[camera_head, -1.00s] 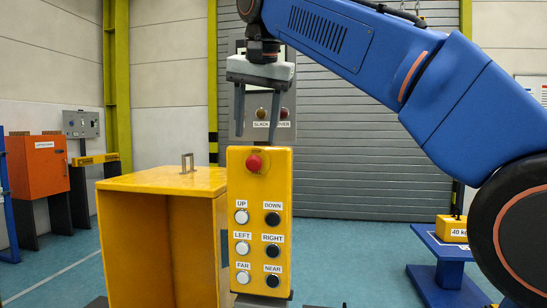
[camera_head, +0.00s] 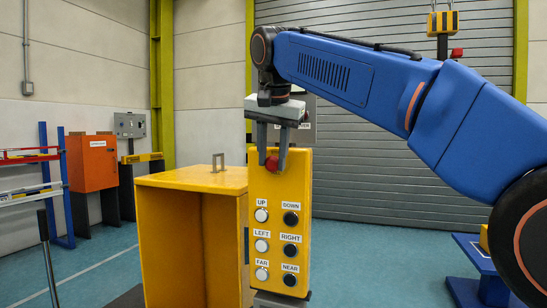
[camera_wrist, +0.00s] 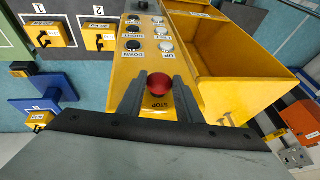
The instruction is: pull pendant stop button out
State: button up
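The yellow pendant (camera_head: 280,228) stands upright, with its red stop button (camera_head: 271,164) at the top of its face. The button also shows in the wrist view (camera_wrist: 158,85), above the word STOP. My gripper (camera_head: 272,160) points down over the top of the pendant. The fingers hide part of the button's sides in the head view.
Black and white push buttons (camera_head: 275,240) sit in rows below the stop button. A yellow open-fronted box (camera_head: 195,180) with a handle stands left of the pendant. A blue stand (camera_head: 480,275) is at the right. Blue floor lies between.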

grip_shut()
jog(key=shift+s+a, duration=0.25)
jog(key=shift+s, duration=0.5)
jog(key=o, duration=0.7)
grip_release()
jog(key=shift+c, duration=0.2)
